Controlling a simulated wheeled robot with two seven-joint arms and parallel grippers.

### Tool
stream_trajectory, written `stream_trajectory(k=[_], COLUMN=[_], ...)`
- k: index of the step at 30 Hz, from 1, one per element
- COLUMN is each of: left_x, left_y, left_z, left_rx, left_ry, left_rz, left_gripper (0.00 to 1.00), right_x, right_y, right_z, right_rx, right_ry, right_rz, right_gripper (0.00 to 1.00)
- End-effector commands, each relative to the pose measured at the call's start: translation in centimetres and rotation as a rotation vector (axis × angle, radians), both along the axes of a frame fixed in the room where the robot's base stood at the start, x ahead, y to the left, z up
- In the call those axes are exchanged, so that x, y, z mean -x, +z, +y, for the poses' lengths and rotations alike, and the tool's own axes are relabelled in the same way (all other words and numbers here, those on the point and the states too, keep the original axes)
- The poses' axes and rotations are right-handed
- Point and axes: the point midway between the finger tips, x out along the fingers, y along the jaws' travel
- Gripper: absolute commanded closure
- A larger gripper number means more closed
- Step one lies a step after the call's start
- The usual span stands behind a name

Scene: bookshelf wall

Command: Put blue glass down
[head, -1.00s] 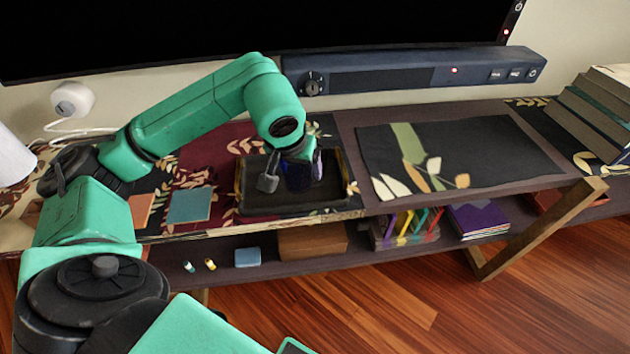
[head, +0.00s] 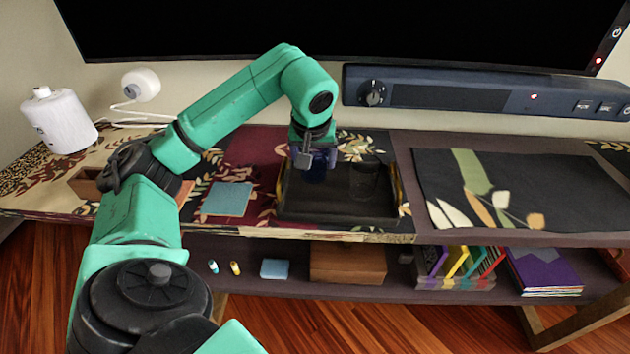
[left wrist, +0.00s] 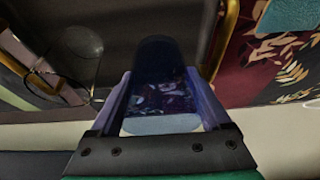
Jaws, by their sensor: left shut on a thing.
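The blue glass (head: 314,174) is dark blue and sits between the fingers of my left gripper (head: 314,157), over the left part of the black tray (head: 335,212). In the left wrist view the glass (left wrist: 160,85) stands between both fingers of the left gripper (left wrist: 162,105), which is shut on it. I cannot tell whether its base touches the tray. A clear glass (head: 365,181) stands on the tray to the right of the blue one, and it also shows in the left wrist view (left wrist: 78,50). My right gripper is not in view.
A teal square (head: 227,198) lies left of the tray. A dark patterned mat (head: 520,190) lies to the right. A soundbar (head: 450,95) and screen are behind. The lower shelf holds a wooden box (head: 347,264) and books (head: 545,270).

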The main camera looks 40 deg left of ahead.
Motion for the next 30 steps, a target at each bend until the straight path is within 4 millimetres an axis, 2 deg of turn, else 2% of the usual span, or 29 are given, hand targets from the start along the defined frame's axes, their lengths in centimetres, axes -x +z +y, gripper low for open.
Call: stream_trajectory(k=[5, 9, 11, 21, 22, 23, 30], left_x=[0.0, 0.0, 0.0, 0.0, 0.0, 0.0, 0.0], left_y=[-0.7, -3.5, -4.1, -4.5, -4.5, -4.4, -4.4], left_z=[0.0, 0.0, 0.0, 0.0, 0.0, 0.0, 0.0], left_rx=[0.0, -0.001, -0.001, 0.0, 0.0, 0.0, 0.0], left_ry=[0.001, 0.001, 0.0, 0.0, 0.0, 0.0, 0.0], left_rz=[-0.002, 0.002, 0.0, -0.002, -0.001, -0.001, -0.001], left_gripper=[0.86, 0.86, 0.86, 0.86, 0.11, 0.0, 0.0], right_x=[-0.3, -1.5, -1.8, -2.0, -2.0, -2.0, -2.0], right_y=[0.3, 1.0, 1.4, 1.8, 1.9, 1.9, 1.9], right_z=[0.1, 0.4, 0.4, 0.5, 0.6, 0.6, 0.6], right_rx=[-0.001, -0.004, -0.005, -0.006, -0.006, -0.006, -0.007], right_ry=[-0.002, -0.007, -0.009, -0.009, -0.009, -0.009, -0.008], right_rz=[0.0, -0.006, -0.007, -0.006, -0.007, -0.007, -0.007], right_gripper=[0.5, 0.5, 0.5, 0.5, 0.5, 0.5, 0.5])
